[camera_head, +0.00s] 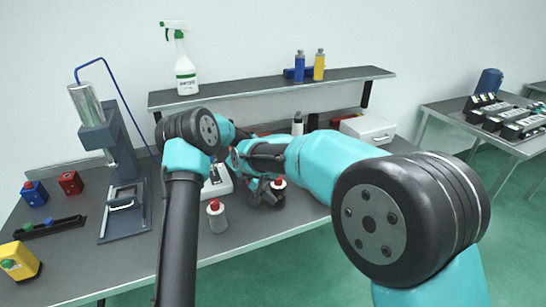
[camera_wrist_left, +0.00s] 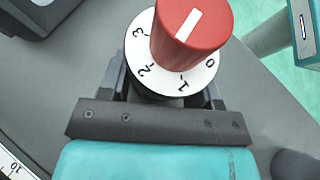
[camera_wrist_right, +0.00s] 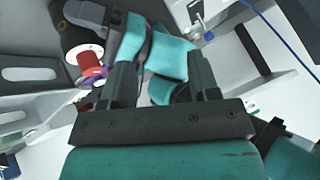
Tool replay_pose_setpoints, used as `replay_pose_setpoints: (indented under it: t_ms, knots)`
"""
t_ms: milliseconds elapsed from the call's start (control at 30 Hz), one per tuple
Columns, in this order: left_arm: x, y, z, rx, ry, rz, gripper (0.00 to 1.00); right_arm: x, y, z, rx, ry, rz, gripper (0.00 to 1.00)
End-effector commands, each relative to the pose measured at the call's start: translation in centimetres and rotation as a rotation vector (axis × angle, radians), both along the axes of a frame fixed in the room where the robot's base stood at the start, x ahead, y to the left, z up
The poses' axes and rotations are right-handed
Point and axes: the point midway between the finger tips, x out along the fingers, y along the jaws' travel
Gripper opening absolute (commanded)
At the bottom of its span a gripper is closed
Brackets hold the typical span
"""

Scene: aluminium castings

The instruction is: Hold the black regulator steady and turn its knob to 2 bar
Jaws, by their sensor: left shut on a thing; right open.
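The black regulator (camera_wrist_left: 150,92) has a red knob (camera_wrist_left: 182,45) over a white dial marked 0 to 3. The knob's white line slants toward the 2 side of the dial; its exact reading is unclear. My left gripper (camera_head: 266,192) is shut on the regulator's black body, knob upward, above the table's front edge. The knob also shows in the head view (camera_head: 279,184). In the right wrist view the red knob (camera_wrist_right: 90,61) lies left of my right gripper (camera_wrist_right: 160,62), which is open and apart from it. Teal arm parts show beyond its fingers.
A press-like stand (camera_head: 112,150) and small red, blue and yellow items occupy the left. A raised shelf (camera_head: 220,95) runs along the back.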

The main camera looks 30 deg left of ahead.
Motion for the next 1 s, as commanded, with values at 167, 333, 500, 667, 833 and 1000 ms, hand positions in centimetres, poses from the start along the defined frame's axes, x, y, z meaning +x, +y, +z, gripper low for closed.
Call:
replay_pose_setpoints:
  t_ms: [167, 333, 500, 667, 833, 1000]
  knots:
    - [0.0, 0.0, 0.0, 0.000, 0.000, 0.000, 0.44, 0.7, -0.2, 0.5, -0.085, 0.038, -0.055, 0.55]
    - [0.0, 0.0, 0.0, 0.000, 0.000, 0.000, 0.44, 1.4, -0.7, 1.0, -0.171, 0.060, -0.130, 0.55]
    - [0.0, 0.0, 0.0, 0.000, 0.000, 0.000, 0.44, 2.4, -1.4, 1.9, -0.253, 0.065, -0.226, 0.55]
    - [0.0, 0.0, 0.0, 0.000, 0.000, 0.000, 0.44, 3.4, -2.2, 3.0, -0.325, 0.057, -0.333, 0.55]
    - [0.0, 0.0, 0.0, 0.000, 0.000, 0.000, 0.44, 4.3, -3.1, 4.2, -0.382, 0.038, -0.448, 0.55]
    - [0.0, 0.0, 0.0, 0.000, 0.000, 0.000, 0.44, 4.8, -3.6, 5.0, -0.411, 0.022, -0.520, 0.55]
